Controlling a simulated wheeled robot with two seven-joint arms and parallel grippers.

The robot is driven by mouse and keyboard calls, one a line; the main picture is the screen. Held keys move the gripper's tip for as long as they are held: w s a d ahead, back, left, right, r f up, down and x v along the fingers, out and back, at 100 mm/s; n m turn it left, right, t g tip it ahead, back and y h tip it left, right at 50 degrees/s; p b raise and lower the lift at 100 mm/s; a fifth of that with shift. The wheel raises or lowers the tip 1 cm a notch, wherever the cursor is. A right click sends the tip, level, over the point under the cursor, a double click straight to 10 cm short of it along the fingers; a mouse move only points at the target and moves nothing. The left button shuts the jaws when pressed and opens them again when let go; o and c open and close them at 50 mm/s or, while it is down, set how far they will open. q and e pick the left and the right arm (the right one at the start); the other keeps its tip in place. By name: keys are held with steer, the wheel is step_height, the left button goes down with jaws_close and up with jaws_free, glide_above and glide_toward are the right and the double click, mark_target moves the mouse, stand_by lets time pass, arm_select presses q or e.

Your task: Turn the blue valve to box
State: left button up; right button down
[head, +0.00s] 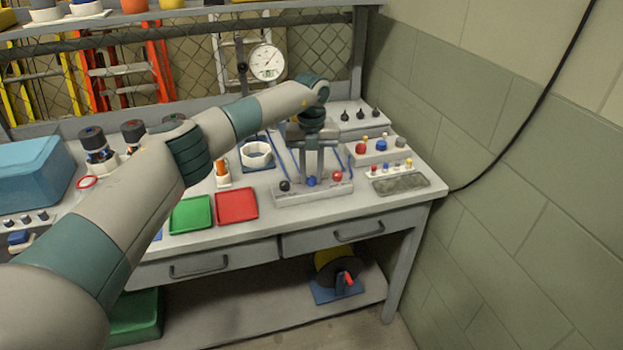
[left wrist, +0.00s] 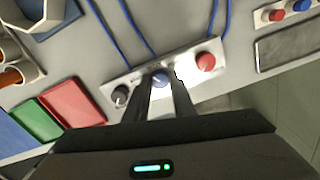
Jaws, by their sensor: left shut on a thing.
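The blue valve knob (head: 311,181) is the middle one of three knobs on a low grey valve block (head: 290,198) at the bench's front edge. A black knob (head: 285,186) is left of it and a red knob (head: 337,176) right of it. My left gripper (head: 314,173) points down from above, its fingers shut on the blue knob. In the left wrist view the blue knob (left wrist: 160,80) shows between the fingertips (left wrist: 162,90), partly hidden by them. Which way the knob is turned is hard to tell. My right gripper is not in view.
Blue tubes (left wrist: 137,28) run back from the block. Red (head: 236,205) and green trays (head: 191,215) lie to the left. A panel with small knobs (head: 381,147) stands behind right. A blue box (head: 33,172) is at far left. A wall closes the right side.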

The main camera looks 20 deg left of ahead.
arm_select(q)
steer(key=shift+f+m+b, duration=0.1)
steer(key=shift+m+b, duration=0.35)
steer(key=shift+m, duration=0.95)
steer(key=shift+m+b, duration=0.75)
steer(key=shift+m, duration=0.75)
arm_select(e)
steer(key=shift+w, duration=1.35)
arm_select(q)
steer(key=o, duration=1.1)
steer(key=shift+c, duration=0.2)
